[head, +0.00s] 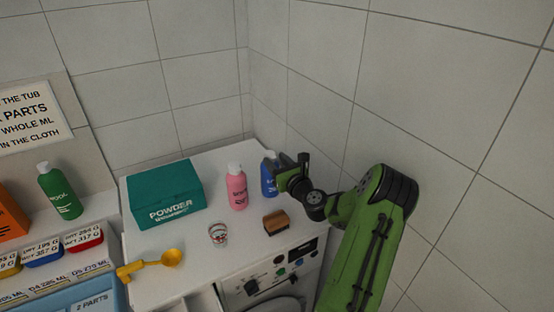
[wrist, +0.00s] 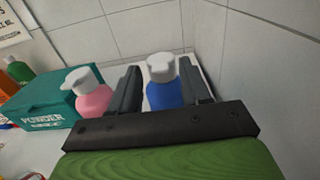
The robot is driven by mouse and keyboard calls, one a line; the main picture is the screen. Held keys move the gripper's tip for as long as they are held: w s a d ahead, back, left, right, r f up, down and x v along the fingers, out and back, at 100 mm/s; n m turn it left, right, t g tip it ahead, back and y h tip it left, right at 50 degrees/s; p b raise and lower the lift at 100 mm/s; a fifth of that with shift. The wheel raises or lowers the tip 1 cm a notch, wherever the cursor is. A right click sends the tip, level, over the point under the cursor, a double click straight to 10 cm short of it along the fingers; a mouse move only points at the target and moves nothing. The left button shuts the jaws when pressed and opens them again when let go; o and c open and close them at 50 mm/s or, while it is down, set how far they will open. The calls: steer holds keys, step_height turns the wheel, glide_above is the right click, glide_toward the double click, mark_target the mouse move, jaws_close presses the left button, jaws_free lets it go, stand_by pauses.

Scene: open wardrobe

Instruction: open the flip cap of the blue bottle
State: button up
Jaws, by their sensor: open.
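The blue bottle (head: 268,178) stands upright on the white top at the back right, partly hidden by my gripper in the head view. In the wrist view the blue bottle (wrist: 163,95) shows its white flip cap (wrist: 161,66), which looks closed. My gripper (head: 292,165) is open. In the wrist view my gripper's fingers (wrist: 160,90) stand to the left and right of the bottle, apart from it as far as I can see. Whether the fingertips touch the bottle cannot be told.
A pink bottle (head: 237,188) stands just left of the blue one. A teal powder box (head: 165,193), a small cup (head: 218,234), a brown brush (head: 276,222) and a yellow scoop (head: 160,261) share the top. Tiled walls close off the back and right.

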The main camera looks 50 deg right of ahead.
steer(key=shift+d+f, duration=0.1)
jaws_close()
stand_by(0.3)
